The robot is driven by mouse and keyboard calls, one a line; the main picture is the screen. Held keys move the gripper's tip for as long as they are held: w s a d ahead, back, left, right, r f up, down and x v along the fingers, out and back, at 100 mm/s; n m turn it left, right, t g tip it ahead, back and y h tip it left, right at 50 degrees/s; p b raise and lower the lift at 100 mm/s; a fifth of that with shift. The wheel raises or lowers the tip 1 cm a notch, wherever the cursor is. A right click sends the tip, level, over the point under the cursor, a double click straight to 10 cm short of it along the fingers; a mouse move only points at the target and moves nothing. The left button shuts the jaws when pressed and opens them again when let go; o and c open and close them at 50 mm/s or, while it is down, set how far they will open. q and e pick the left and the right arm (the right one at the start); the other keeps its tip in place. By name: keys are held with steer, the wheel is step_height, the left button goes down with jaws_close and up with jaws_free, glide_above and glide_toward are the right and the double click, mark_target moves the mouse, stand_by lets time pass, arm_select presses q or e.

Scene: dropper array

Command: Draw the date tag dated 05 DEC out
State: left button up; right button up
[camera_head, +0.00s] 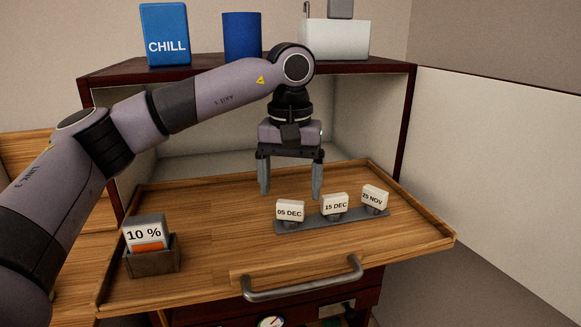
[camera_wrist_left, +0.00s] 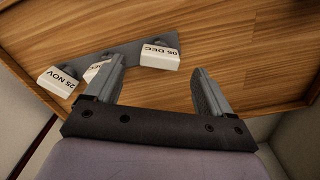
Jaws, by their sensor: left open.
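The white date tag marked 05 DEC (camera_head: 290,211) stands at the left end of a grey strip holder (camera_head: 318,223) on the wooden pull-out board. It also shows in the left wrist view (camera_wrist_left: 159,57), just beyond the fingers. The 15 DEC tag (camera_head: 335,204) is in the middle and the 25 NOV tag (camera_head: 375,196) at the right end. My left gripper (camera_head: 290,194) points down, open and empty, behind the holder and above the board. In the left wrist view its left finger partly hides the 15 DEC tag. My right gripper is not in view.
A 10 % card (camera_head: 145,233) sits in a small brown box (camera_head: 153,262) at the board's front left. The wooden board (camera_head: 215,215) has a raised rim and a front handle (camera_head: 303,284). A cabinet shelf above carries a CHILL box (camera_head: 166,35) and a blue cup (camera_head: 242,36).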

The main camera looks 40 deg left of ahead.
mark_target(290, 202)
arm_select(q)
steer(key=shift+f, duration=2.25)
steer(key=c, duration=1.3)
steer(key=shift+o, duration=0.2)
steer(key=shift+r, duration=0.1)
steer(key=shift+r+p, duration=0.6)
steer(key=shift+p, duration=0.1)
steer(key=shift+r+p, duration=1.55)
steer(key=shift+r, duration=0.5)
